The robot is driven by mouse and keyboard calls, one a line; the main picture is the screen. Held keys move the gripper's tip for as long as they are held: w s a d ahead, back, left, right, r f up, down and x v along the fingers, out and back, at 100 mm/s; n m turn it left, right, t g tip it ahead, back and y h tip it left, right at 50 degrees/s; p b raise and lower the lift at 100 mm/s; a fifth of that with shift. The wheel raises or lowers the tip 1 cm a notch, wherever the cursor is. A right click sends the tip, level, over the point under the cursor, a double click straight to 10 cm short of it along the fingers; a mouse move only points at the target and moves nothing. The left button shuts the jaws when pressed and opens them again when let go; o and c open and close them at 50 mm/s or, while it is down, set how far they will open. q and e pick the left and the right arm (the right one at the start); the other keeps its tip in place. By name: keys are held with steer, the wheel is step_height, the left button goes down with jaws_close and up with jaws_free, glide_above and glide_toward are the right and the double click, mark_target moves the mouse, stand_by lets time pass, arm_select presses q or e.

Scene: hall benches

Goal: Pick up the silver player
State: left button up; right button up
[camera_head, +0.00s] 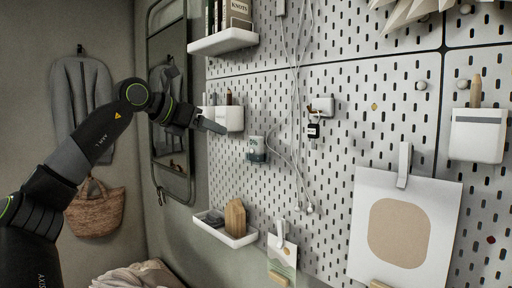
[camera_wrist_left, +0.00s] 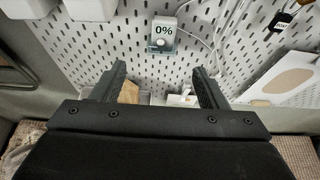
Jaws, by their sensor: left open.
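The silver player (camera_head: 256,149) is at the pegboard, a small upright device with a pale face reading "0%". In the left wrist view the player (camera_wrist_left: 162,40) shows its "0%" screen and a round button below, beyond my fingertips and between their lines. My left gripper (camera_head: 213,124) is up and left of the player in the head view, apart from it. In the left wrist view the two fingers of the gripper (camera_wrist_left: 158,72) are spread with nothing between them. My right gripper is not in view.
White cables (camera_head: 297,110) hang on the pegboard right of the player. A white tray (camera_head: 238,240) with a wooden block (camera_head: 235,217) is below. A keyring (camera_head: 314,129) hangs to the right.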

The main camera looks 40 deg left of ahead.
arm_select(q)
steer(key=p, duration=0.4)
glide_toward(254, 145)
steer(key=x, duration=0.4)
steer(key=shift+w+a+f, duration=0.15)
steer(key=shift+a+f, duration=0.1)
steer(key=shift+a, duration=0.05)
steer(key=shift+w+d+p, duration=0.1)
steer(key=shift+w+p, duration=0.15)
steer(key=shift+p, duration=0.25)
steer(key=p+x, duration=0.2)
steer(key=x, duration=0.2)
steer(key=shift+w+d+r, duration=0.1)
steer(key=shift+w+d, duration=0.05)
steer(key=shift+d, duration=0.05)
steer(key=shift+w, duration=0.25)
steer(key=shift+s, duration=0.1)
